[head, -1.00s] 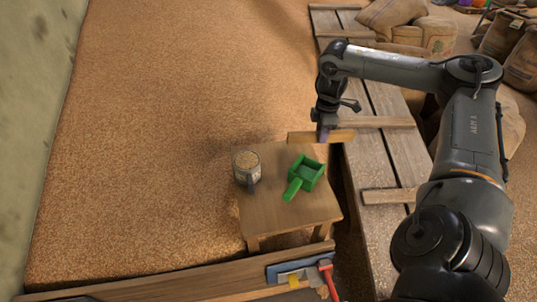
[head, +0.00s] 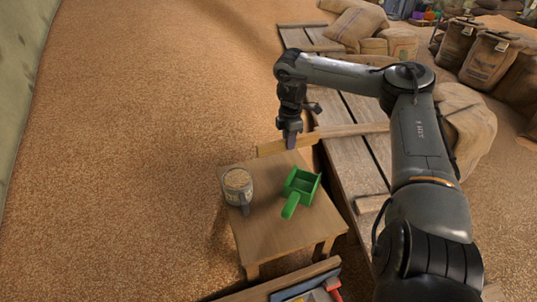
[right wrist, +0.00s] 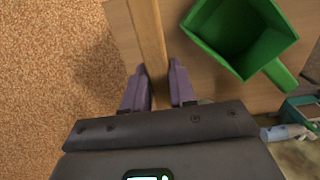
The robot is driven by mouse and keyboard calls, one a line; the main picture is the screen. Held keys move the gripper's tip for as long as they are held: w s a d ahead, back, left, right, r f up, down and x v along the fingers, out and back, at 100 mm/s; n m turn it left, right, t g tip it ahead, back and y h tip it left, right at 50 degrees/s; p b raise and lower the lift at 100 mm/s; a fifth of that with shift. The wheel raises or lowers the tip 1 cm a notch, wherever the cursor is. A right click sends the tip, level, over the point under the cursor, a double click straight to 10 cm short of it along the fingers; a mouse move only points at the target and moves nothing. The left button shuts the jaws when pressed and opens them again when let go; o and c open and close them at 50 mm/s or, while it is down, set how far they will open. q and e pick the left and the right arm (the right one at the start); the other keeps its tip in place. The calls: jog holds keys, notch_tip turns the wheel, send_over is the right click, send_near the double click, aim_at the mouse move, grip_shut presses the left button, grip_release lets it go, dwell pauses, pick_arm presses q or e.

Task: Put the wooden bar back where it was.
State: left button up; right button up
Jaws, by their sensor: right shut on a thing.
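The wooden bar (head: 270,148) is light brown and lies level across my right gripper (head: 291,143), which is shut on it near its middle. It hangs beyond the far edge of the wooden stool (head: 270,240), and I cannot tell its exact height. In the right wrist view the bar (right wrist: 148,35) runs away between the two purple fingers (right wrist: 158,68). My left gripper is out of view.
On the stool stand a grain-filled jug (head: 238,186) and a green scoop (head: 302,187). Loose grain (head: 140,160) covers the floor to the left. Wooden planks (head: 355,155) lie to the right, with sacks (head: 352,25) behind. A board and tools are at the bottom edge.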

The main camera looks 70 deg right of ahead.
jog(key=shift+w+d+f+b, duration=0.1)
jog(key=shift+w+f+b, duration=0.25)
jog(key=shift+w+f, duration=0.15)
jog(key=w+f+b, duration=0.2)
jog(key=w, duration=0.1)
jog(key=w+f, duration=0.1)
jog(key=w, duration=0.1)
jog(key=shift+w+b, duration=0.15)
jog(key=shift+b, duration=0.25)
jog(key=shift+w+f, duration=0.25)
jog(key=shift+w, duration=0.3)
jog(key=shift+f+b, duration=0.9)
jog(key=shift+f, duration=1.1)
jog(key=shift+f+b, duration=0.15)
jog(key=shift+b, duration=0.15)
jog(key=o, duration=0.9)
jog(key=shift+o, duration=0.2)
